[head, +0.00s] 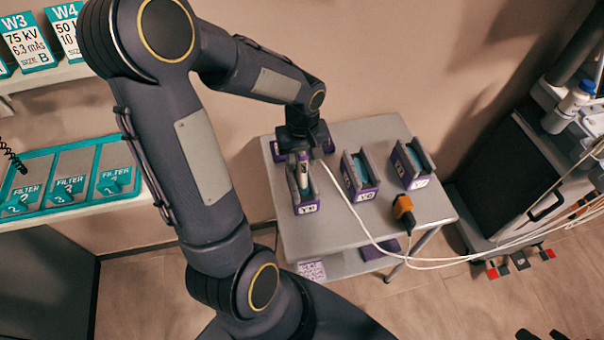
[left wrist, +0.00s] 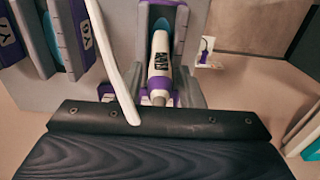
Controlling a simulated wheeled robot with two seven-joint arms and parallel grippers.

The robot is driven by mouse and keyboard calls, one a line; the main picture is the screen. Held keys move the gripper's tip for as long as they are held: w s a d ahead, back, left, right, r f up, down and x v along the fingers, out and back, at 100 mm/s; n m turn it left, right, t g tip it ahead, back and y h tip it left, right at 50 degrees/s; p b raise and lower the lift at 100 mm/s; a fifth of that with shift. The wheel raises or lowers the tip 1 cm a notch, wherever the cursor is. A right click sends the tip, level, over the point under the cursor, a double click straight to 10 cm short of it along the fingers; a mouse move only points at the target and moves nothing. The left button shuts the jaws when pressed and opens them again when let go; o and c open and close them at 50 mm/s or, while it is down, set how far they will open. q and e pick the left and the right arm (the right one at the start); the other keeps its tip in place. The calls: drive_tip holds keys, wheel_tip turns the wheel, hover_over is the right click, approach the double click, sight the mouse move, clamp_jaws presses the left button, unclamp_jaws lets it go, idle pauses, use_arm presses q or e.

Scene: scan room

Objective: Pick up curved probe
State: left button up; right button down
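A white and purple probe (head: 303,176) sits in the left grey holder (head: 314,190), which has a purple label on its front. The left wrist view shows this probe (left wrist: 160,62) lying between the holder's walls, with a dark mark on its white body. I cannot tell whether its head is curved, because the head is hidden. My left gripper (head: 301,147) is over the back end of this holder, close to the probe. My right gripper is not clearly visible.
Two more holders (head: 360,178) (head: 411,167) stand to the right on the grey table (head: 340,236). An orange-ended object (head: 403,212) lies at the table's right front. A white cable (head: 350,208) runs from near my gripper across the table to the cart (head: 510,180) at right.

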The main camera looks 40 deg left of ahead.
use_arm(q)
clamp_jaws()
